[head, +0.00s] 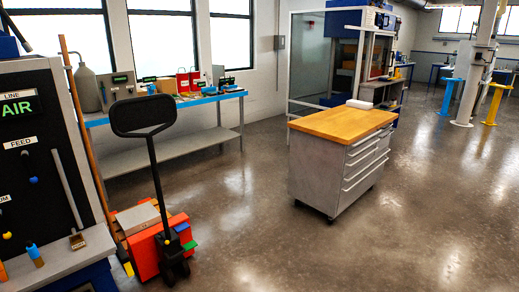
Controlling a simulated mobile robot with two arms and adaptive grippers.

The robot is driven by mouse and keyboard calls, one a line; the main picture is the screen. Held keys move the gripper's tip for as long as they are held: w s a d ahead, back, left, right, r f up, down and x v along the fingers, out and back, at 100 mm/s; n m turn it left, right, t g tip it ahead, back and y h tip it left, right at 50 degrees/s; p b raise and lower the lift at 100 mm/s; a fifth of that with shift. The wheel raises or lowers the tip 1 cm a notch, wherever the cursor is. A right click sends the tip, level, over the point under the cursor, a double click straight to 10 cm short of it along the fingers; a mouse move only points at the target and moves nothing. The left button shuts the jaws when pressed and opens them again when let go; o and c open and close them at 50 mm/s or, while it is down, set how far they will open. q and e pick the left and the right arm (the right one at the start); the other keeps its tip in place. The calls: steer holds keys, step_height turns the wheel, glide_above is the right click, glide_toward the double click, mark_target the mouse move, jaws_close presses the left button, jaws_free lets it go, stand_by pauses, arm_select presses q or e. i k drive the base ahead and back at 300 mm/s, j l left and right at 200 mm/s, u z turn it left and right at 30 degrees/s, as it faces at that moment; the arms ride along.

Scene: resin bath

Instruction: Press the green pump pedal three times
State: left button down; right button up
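A small green pedal (190,245) shows low on the right side of an orange-red wheeled unit (146,256) in the head view. It sticks out beside the black base of the unit's upright handle (155,170). A blue piece (182,227) sits just above the green one. I cannot tell from this view whether the pedal is up or pressed. Neither of my grippers is in view.
A black control panel (75,170) with an AIR display stands at the left. A wooden-topped drawer cart (340,122) on casters stands right of centre. A blue-edged bench (170,112) runs along the window wall. The floor between unit and cart is clear.

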mark_target(192, 244)
steer(key=i+u, duration=0.1)
steer(key=i, duration=0.45)
steer(key=i+l, duration=0.1)
steer(key=i, duration=0.45)
steer(key=i+l+u, duration=0.15)
steer(key=i, duration=0.4)
steer(key=i+l+u, duration=0.1)
steer(key=i, duration=0.45)
steer(key=i+l+u, duration=0.2)
steer(key=i+u, duration=0.25)
steer(key=i+l+u, duration=0.85)
steer(key=k+j, duration=0.05)
steer(key=k, duration=0.05)
